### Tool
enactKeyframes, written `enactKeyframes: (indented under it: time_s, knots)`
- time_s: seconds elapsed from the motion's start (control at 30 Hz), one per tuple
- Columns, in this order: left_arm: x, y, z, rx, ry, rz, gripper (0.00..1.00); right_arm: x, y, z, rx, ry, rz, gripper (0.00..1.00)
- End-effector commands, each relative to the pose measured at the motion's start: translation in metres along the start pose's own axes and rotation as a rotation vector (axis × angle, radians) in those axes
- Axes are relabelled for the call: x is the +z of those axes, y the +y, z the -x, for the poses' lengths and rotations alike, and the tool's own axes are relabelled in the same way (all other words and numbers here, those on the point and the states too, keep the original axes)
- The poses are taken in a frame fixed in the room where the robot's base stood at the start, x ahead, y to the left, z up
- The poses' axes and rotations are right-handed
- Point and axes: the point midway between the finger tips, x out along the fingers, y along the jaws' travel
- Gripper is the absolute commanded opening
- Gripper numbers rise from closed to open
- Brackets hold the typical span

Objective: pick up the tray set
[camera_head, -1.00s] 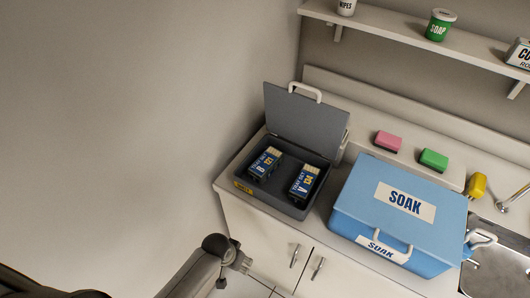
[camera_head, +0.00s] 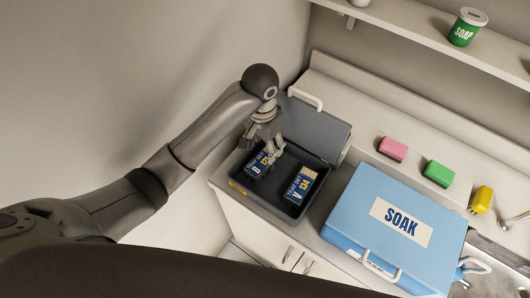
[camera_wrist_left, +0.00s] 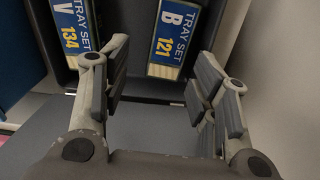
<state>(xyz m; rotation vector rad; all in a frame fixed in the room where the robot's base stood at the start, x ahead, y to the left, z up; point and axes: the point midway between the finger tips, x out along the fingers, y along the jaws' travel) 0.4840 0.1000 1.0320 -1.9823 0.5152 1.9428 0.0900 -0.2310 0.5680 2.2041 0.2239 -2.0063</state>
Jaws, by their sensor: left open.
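Two blue tray sets with yellow and white labels stand in an open grey case (camera_head: 318,209). The left one is tray set B (camera_head: 255,166), the right one tray set V (camera_head: 301,187). My left gripper (camera_head: 272,152) is open above the case, over tray set B and partly covering it. In the left wrist view, tray set B, marked 121 (camera_wrist_left: 173,40), lies ahead between the open fingers (camera_wrist_left: 160,88), apart from them. Tray set V, marked 134 (camera_wrist_left: 73,30), is beyond the left finger. My right gripper is not in view.
The case's raised lid (camera_head: 316,130) stands behind the tray sets, close to my left wrist. A blue SOAK box (camera_head: 360,210) is to the right. A wall shelf (camera_head: 415,50) is above.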

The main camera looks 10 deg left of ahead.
Motion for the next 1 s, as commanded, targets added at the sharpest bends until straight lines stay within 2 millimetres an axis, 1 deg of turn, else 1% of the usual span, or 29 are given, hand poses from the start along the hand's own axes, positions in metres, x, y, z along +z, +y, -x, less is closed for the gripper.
enactKeyframes:
  time_s: [0.03,0.13,0.23,0.5,0.67,0.77,0.9,1.0]
  knots:
    - [-0.004,-0.004,0.005,-0.012,-0.009,-0.001,0.54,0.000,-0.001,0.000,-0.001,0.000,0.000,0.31]
    - [-0.007,-0.008,0.010,-0.021,-0.024,-0.001,0.54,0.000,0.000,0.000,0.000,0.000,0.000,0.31]
    - [-0.007,-0.009,0.005,-0.023,-0.033,0.001,0.54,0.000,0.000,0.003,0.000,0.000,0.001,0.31]
    - [-0.006,-0.010,-0.035,-0.023,-0.031,0.002,0.54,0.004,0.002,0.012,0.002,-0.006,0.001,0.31]
    - [-0.006,-0.011,-0.045,-0.024,-0.029,0.000,0.54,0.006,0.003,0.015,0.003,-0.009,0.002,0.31]
    - [-0.004,-0.011,-0.053,-0.024,-0.031,0.002,0.54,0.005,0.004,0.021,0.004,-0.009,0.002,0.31]
    - [-0.002,-0.012,-0.071,-0.023,-0.033,0.001,0.54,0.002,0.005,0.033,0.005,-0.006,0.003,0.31]
    - [-0.003,-0.012,-0.085,-0.024,-0.030,0.001,0.54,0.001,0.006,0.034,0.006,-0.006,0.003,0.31]
